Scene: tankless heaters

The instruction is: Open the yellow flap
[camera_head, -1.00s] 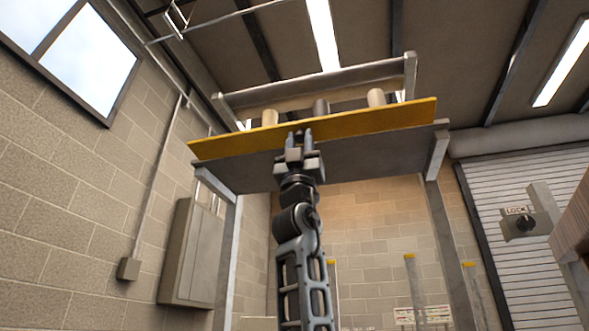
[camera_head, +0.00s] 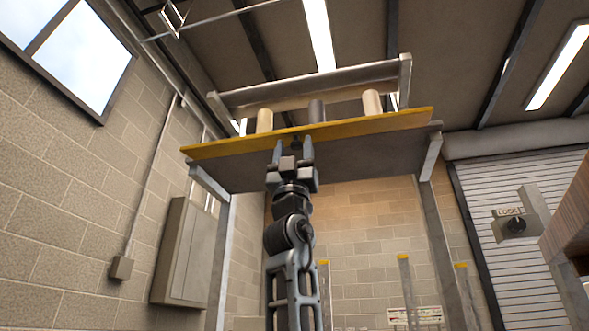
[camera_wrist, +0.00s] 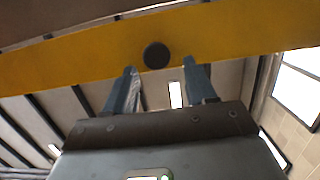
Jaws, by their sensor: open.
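The yellow flap (camera_head: 365,124) is a long board along the front edge of a raised grey shelf. In the wrist view the yellow flap (camera_wrist: 235,35) spans the upper part, with a round dark knob (camera_wrist: 156,55) on it. My gripper (camera_head: 293,150) is raised just below and in front of the flap. In the wrist view my gripper (camera_wrist: 159,75) is open, its fingers pointing at the flap on either side of and below the knob. The fingers hold nothing. Whether the fingertips touch the flap is unclear.
The shelf (camera_head: 370,150) stands on grey posts, with several cylinders (camera_head: 317,111) behind the flap and a rail above. A grey wall box (camera_head: 183,255) is at left. A lock knob panel (camera_head: 516,226) and wooden block (camera_head: 570,220) are at right.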

